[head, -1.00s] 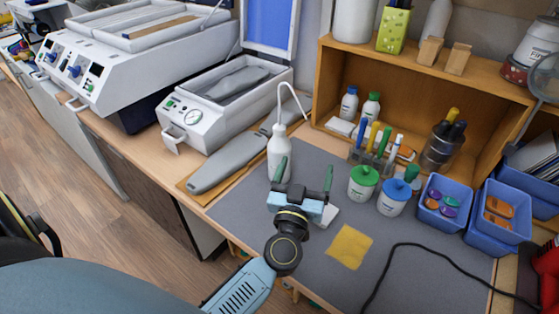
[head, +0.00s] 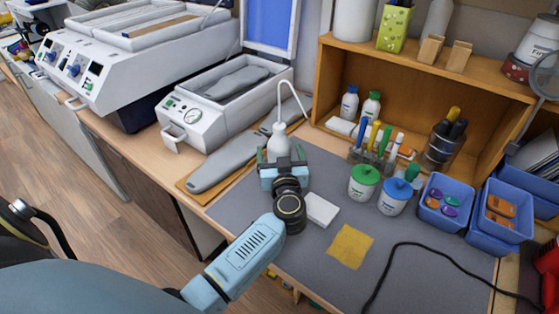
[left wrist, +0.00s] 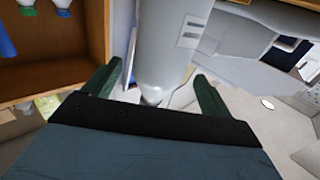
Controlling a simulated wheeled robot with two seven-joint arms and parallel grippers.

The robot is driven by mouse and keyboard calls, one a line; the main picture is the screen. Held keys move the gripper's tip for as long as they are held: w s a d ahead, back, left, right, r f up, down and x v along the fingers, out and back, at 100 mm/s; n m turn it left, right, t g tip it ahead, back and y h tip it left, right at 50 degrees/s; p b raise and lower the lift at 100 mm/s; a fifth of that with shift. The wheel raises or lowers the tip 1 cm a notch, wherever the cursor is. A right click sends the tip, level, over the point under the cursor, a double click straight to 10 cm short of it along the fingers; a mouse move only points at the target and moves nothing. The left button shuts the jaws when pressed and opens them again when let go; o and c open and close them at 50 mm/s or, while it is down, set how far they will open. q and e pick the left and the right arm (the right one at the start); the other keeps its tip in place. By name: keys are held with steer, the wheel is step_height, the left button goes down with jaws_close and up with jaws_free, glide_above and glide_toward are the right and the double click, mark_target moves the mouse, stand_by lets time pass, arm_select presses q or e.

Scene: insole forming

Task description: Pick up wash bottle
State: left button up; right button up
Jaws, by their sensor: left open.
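The wash bottle (head: 279,144) is white with a long bent spout and stands upright on the grey mat. My left gripper (head: 283,158) is at the bottle, with its green fingers open on either side of it. In the left wrist view the bottle's pale body (left wrist: 170,50) shows between the two open fingers (left wrist: 152,85), with gaps on both sides. The bottle's lower part is hidden behind the gripper in the head view. My right gripper is not in view.
A white block (head: 320,209) lies right of the gripper, and a yellow cloth (head: 350,246) lies nearer. Green-lidded (head: 363,181) and blue-lidded (head: 392,196) jars stand to the right. A grey insole form (head: 225,163) and a white press (head: 195,121) are to the left.

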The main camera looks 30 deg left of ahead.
mark_target(279, 142)
arm_select(q)
steer(key=b+x, duration=0.1)
steer(key=x, duration=0.4)
steer(key=shift+d+f, duration=0.1)
steer(key=shift+d, duration=0.05)
steer(key=c, duration=1.4)
